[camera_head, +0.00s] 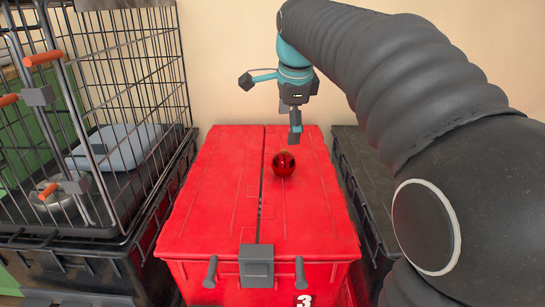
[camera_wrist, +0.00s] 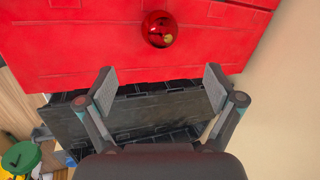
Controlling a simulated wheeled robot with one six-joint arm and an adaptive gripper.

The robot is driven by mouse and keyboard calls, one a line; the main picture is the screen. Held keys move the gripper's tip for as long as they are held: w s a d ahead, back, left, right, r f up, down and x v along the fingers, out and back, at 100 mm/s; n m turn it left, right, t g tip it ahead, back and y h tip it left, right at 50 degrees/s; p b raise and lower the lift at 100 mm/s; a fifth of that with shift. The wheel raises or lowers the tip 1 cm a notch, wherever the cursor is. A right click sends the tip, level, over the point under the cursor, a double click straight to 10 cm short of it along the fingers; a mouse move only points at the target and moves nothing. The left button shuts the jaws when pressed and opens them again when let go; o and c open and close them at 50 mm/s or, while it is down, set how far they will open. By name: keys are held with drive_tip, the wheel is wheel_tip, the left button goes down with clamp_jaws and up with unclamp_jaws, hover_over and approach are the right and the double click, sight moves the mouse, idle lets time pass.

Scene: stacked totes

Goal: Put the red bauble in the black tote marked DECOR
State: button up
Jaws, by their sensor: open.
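The red bauble (camera_head: 284,163) is a shiny ball with a small gold cap, resting on the closed lid of a red tote (camera_head: 215,205) marked 3. In the wrist view the bauble (camera_wrist: 159,29) lies beyond my fingertips, near the top. My gripper (camera_head: 295,128) hangs above the far part of the red lid, just behind the bauble and apart from it. In the wrist view my gripper (camera_wrist: 160,83) is open with nothing between its fingers. A black tote (camera_head: 362,180) stands right of the red one, partly behind my arm; no DECOR marking is readable.
A wire crate (camera_head: 125,60) with a grey-blue cushion and a bowl stands on another dark tote (camera_head: 90,265) at left. A plain wall closes off the back. A dark lidded tote (camera_wrist: 150,110) lies below the red one in the wrist view.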

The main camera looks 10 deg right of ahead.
sight(284, 155)
drive_tip(key=b+x, duration=0.1)
drive_tip(key=x, duration=0.7)
drive_tip(key=shift+w+d+b, duration=0.1)
drive_tip(key=shift+w+b, duration=0.15)
drive_tip(key=shift+b, duration=0.15)
drive_tip(key=shift+s+b+x, duration=0.15)
drive_tip(key=shift+b+x, duration=0.2)
drive_tip(key=shift+x, duration=0.85)
drive_tip(key=shift+s+b+x, duration=0.2)
drive_tip(key=shift+b+x, duration=0.1)
drive_tip(key=shift+x, duration=0.9)
drive_tip(key=shift+w+f, duration=0.2)
drive_tip(key=shift+f, duration=0.35)
drive_tip(key=c, duration=1.2)
drive_tip(key=shift+r, duration=0.15)
